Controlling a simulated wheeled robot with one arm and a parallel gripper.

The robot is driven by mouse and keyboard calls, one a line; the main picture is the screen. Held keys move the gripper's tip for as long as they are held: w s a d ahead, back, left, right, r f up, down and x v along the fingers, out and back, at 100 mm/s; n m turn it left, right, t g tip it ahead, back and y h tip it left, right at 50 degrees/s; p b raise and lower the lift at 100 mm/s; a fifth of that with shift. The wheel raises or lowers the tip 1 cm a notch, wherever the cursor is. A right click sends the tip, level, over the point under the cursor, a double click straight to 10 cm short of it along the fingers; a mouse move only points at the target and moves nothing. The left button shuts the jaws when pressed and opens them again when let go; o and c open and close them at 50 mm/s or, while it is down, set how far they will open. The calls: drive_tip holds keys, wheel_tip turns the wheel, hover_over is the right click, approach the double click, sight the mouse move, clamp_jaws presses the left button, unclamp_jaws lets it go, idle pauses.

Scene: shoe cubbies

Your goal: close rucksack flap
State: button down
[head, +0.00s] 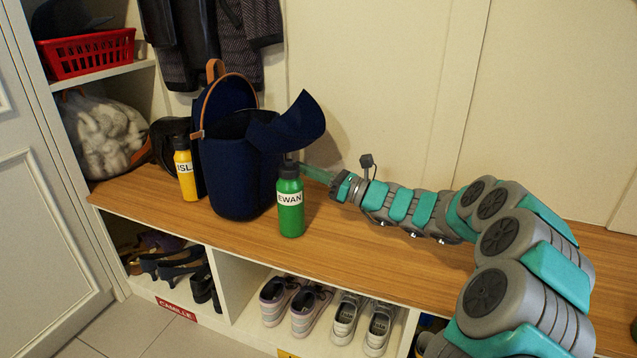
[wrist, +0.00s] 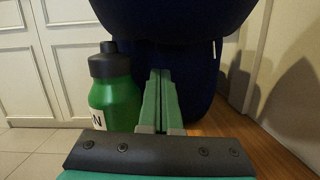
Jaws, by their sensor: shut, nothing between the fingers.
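A dark navy rucksack (head: 230,165) stands upright on the wooden bench, with an orange-brown strap and loop at its top. Its flap (head: 290,124) sticks out to the right of the opening, tipped up and away from it. My gripper (head: 306,170) is shut and empty, low on the rucksack's right side, below the flap and behind the green bottle. In the wrist view the shut fingers (wrist: 160,101) point at the rucksack's dark body (wrist: 200,85), and a dark bulging part hangs above them. I cannot tell whether the fingertips touch the rucksack.
A green bottle (head: 290,205) labelled EWAN stands close to my gripper, and shows left of the fingers in the wrist view (wrist: 115,90). A yellow bottle (head: 186,172) stands left of the rucksack. Coats hang behind.

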drive_tip(key=shift+w+r, duration=0.1)
drive_tip(key=shift+r, duration=1.2)
drive_tip(key=shift+r, duration=0.1)
drive_tip(key=shift+d+r+g+h+p, duration=0.15)
drive_tip(key=shift+r+g+h+p, duration=0.15)
drive_tip(key=shift+p, duration=0.75)
